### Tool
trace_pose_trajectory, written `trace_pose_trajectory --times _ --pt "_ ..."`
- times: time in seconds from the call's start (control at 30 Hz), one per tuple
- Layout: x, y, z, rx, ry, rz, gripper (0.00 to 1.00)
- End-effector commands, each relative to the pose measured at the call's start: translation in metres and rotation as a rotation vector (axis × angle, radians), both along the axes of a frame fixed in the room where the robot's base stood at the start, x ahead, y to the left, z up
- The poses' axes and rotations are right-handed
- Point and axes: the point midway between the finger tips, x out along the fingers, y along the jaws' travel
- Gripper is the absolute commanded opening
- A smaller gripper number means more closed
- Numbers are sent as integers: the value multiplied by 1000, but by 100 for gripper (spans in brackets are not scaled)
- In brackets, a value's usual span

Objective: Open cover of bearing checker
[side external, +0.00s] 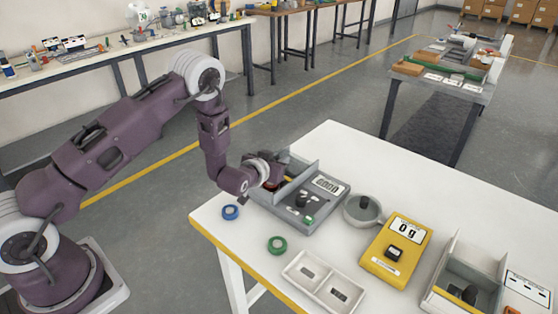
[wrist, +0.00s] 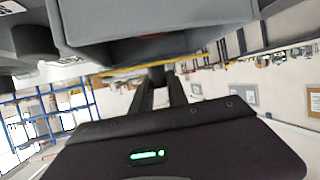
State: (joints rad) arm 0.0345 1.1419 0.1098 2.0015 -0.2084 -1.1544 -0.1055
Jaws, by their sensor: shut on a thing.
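The grey bearing checker (side external: 263,207) sits near the table's far left corner, with a display, a dark knob and a small green light on its top. Its grey cover (side external: 297,183) shows as a raised panel on the left part of the device. My gripper (side external: 274,180) is at this panel on its left side, shut on the cover; the fingertips are mostly hidden in the side view. In the wrist view, a grey box-like part (wrist: 155,27) fills the top, close above the dark fingers. The exact contact cannot be seen.
A blue ring (side external: 230,212) and a green ring (side external: 277,245) lie in front of the checker. A white two-part tray (side external: 322,284), a grey cup (side external: 362,211), a yellow scale (side external: 397,247) and another grey box (side external: 466,276) stand to the right. The table's back right is clear.

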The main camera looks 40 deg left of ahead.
Motion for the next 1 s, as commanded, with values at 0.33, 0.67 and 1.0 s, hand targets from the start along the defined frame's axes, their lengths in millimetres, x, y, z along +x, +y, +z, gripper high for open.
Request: trace_pose_trajectory --times 0.33,0.67,1.0 --pt "34 0 1 1 -3 0 0" --pt "34 0 0 0 -1 0 37" --pt "32 -1 1 0 -1 0 41"
